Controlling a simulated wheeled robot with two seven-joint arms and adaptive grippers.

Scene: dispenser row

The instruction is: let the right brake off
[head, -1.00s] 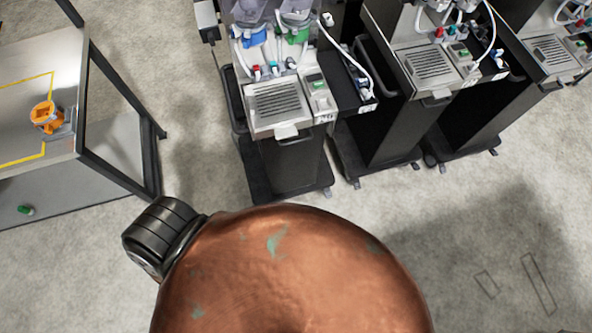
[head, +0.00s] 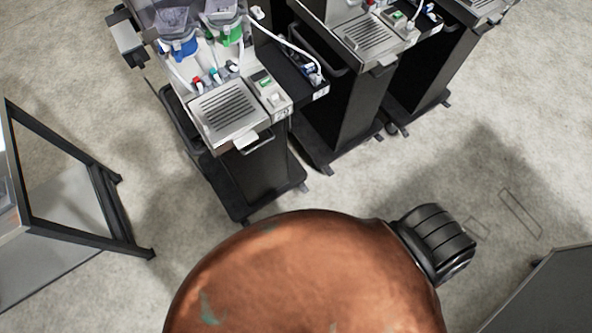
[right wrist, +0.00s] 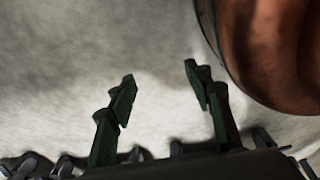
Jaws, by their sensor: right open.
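The nearest dispenser cart (head: 228,112) stands at upper left of centre in the head view, with a grated steel tray on a black pedestal. Its black base (head: 262,200) rests on the floor, with a small castor (head: 304,186) at the right front corner. Brake pedals are too small to make out, so I cannot tell their state. My right gripper (right wrist: 160,76) shows only in the right wrist view. It is open and empty, its dark green fingers apart over bare grey floor. My left gripper is in no view.
More dispenser carts (head: 372,38) stand in a row to the upper right. A dark-framed table (head: 75,240) is at the left edge and a grey panel (head: 548,290) at lower right. The floor (head: 440,150) between is clear.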

